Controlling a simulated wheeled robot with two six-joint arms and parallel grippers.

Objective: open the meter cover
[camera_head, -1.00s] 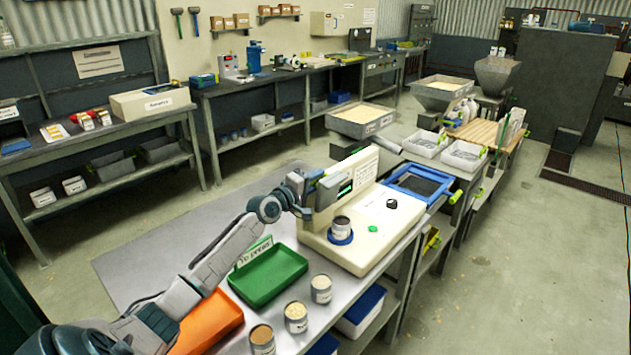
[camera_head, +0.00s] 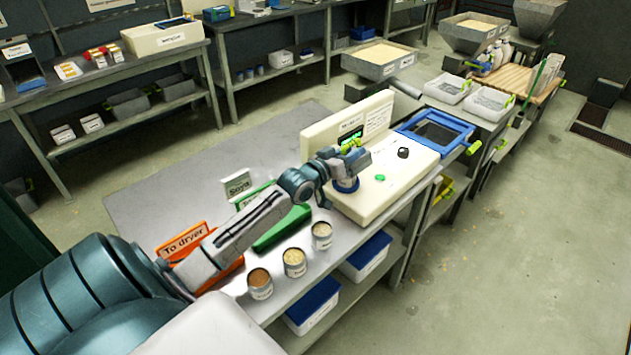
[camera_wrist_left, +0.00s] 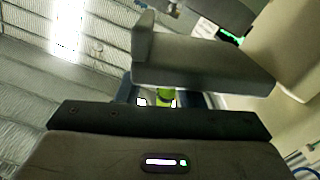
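The cream meter (camera_head: 410,155) stands on the bench, with an upright back panel, a lit green display (camera_head: 350,137), a black knob (camera_head: 403,152) and a green button (camera_head: 379,177). My left gripper (camera_head: 352,156) is over the meter's left part, in front of the display. A small lime-green piece (camera_head: 353,144) shows at its fingertips; I cannot tell whether it is the cover's handle or whether they touch. In the left wrist view the finger pads (camera_wrist_left: 165,96) are apart. A blue ring (camera_head: 345,186) shows below the gripper. The cover is not clearly visible. My right gripper is out of view.
Several open cans (camera_head: 294,262) stand along the bench's front edge. A green tray (camera_head: 283,228) and an orange tray (camera_head: 185,240) lie left of the meter, partly behind my arm. A blue-framed tray (camera_head: 435,132) is to the right. The bench's back left is clear.

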